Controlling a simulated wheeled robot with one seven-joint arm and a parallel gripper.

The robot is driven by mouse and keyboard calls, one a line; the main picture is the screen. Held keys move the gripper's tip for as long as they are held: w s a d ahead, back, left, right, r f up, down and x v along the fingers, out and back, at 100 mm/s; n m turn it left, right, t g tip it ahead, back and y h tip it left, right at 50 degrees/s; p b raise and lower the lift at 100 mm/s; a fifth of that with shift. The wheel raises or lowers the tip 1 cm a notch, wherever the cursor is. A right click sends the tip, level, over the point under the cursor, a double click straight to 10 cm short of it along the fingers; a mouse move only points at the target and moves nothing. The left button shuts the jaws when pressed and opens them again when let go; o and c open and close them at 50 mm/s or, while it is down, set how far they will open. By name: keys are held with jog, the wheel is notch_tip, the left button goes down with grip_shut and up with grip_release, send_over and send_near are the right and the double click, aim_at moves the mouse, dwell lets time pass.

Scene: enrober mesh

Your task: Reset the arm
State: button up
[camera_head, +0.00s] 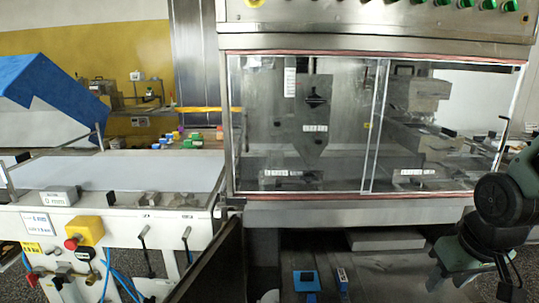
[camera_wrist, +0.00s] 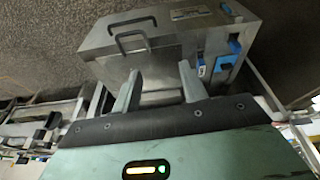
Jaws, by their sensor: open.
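My gripper (camera_wrist: 161,84) shows in the wrist view with its two grey fingers spread apart. Nothing is between the fingers. Past the fingertips is a grey metal box (camera_wrist: 183,42) with a dark handle and blue latches; I cannot tell how far off it is. In the head view my green and black arm is at the right edge, folded and hanging low beside the machine. My fingertips cannot be made out clearly there.
A machine with a clear-windowed cabinet (camera_head: 345,130) fills the middle of the head view. A white conveyor belt (camera_head: 120,172) lies at left, with a yellow box and red button (camera_head: 84,231) below. An open dark door (camera_head: 208,265) stands under the cabinet. Blue items (camera_head: 306,281) lie low down.

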jog(key=s+a+r+n+g, duration=0.3)
jog(key=s+a+n, duration=0.3)
jog(key=s+a, duration=0.9)
jog(key=a, duration=0.3)
jog(key=shift+r+n+y, duration=0.2)
jog(key=shift+n+y, duration=0.1)
jog(key=shift+n, duration=0.1)
jog(key=shift+a, duration=0.1)
